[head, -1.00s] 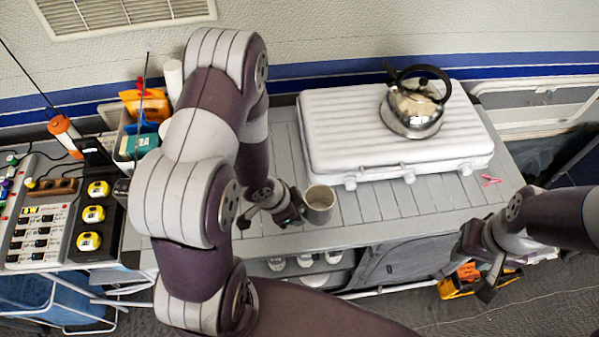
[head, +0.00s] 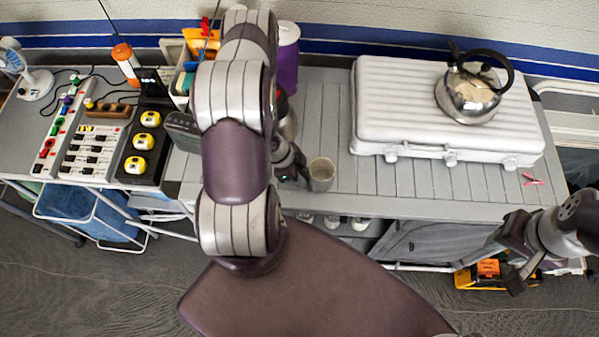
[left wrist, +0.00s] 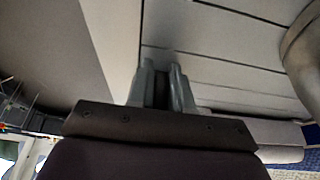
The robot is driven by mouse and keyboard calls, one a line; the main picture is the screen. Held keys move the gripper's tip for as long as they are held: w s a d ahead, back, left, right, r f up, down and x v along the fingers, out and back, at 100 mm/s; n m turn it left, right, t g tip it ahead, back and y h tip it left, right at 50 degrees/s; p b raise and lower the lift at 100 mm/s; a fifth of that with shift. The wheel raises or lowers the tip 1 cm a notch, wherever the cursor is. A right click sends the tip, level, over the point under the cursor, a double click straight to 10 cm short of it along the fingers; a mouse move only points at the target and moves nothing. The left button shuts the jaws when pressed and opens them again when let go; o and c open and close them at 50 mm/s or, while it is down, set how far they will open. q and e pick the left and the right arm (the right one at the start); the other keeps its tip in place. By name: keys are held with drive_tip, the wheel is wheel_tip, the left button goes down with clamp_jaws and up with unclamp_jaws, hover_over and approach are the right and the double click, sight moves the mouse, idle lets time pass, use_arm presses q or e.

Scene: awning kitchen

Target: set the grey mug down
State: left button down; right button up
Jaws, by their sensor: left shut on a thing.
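The grey mug (head: 321,174) is upright in the head view, over the front part of the slatted grey table (head: 400,190), left of the white case. I cannot tell whether its base touches the table. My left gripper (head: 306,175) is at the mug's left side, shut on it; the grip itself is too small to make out. In the left wrist view my left fingers (left wrist: 161,75) are close together above the slats. A curved grey-beige surface is cut off at that view's right edge; I cannot tell whether it is the mug. My right gripper (head: 506,262) is open and empty, past the table's front edge.
A white ribbed case (head: 430,95) carries a steel kettle (head: 468,95). A steel vessel (head: 287,122) and a purple container (head: 288,60) stand behind my left arm. A pink item (head: 531,180) lies at the right. Slats between mug and case are clear.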

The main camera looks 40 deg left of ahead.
use_arm(q)
drive_tip(key=shift+w+a+f, duration=0.2)
drive_tip(key=shift+w+f, duration=0.05)
drive_tip(key=shift+f, duration=0.15)
drive_tip(key=c, duration=1)
unclamp_jaws()
drive_tip(key=shift+s+d, duration=0.1)
drive_tip(key=shift+s, duration=0.05)
drive_tip(key=shift+c, duration=0.2)
